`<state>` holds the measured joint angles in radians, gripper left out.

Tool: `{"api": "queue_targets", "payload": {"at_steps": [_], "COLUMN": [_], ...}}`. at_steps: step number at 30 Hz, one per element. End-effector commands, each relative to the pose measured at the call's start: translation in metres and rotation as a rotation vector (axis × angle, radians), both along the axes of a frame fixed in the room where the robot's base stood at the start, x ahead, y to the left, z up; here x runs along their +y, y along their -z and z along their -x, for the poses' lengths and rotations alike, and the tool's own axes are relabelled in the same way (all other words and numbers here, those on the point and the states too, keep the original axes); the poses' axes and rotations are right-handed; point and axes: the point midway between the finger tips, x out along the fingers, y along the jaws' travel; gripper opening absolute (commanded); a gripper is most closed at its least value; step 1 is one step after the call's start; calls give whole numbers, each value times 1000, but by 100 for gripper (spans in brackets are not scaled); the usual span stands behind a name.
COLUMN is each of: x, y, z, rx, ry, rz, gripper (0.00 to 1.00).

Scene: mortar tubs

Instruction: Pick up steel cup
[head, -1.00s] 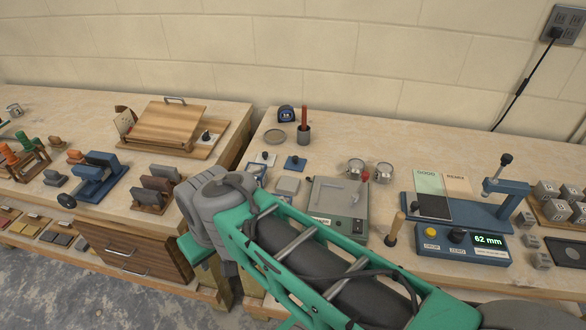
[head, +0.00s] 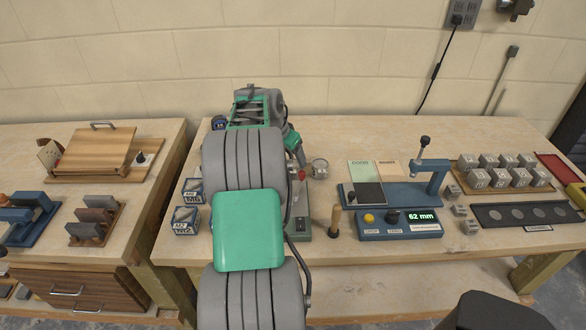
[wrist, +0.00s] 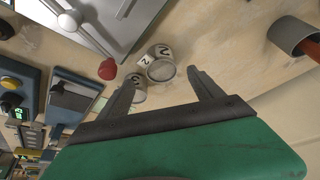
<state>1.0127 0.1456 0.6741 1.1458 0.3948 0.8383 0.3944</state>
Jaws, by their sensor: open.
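Two small steel cups show in the wrist view. One steel cup (wrist: 161,68), marked 2, lies ahead of the gap between my fingertips. The other cup (wrist: 138,94) is partly hidden behind my left finger. One cup (head: 320,168) shows in the head view, right of my arm; the other is hidden there. My gripper (wrist: 161,74) is open and empty, with its fingers apart. In the head view my arm hides most of the gripper.
A grey press with a red knob (wrist: 107,69) stands near the cups. A grey holder (wrist: 288,36) with a reddish stick is at the right in the wrist view. A blue gauge (head: 400,222) reading 62 mm and a wooden-handled tool (head: 335,219) stand nearby. Bare tabletop lies behind the cups.

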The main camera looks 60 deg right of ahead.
Motion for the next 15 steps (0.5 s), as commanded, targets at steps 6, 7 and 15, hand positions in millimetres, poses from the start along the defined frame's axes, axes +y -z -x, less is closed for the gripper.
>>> {"api": "queue_targets", "payload": {"at_steps": [6,7,15], "x": [-9,-11,-23], "y": [29,33,67], "z": [2,2,3], "rx": [2,2,-1], "ry": [-1,-1,-4], "rz": [-4,-4,-1], "gripper": [75,75,75]}}
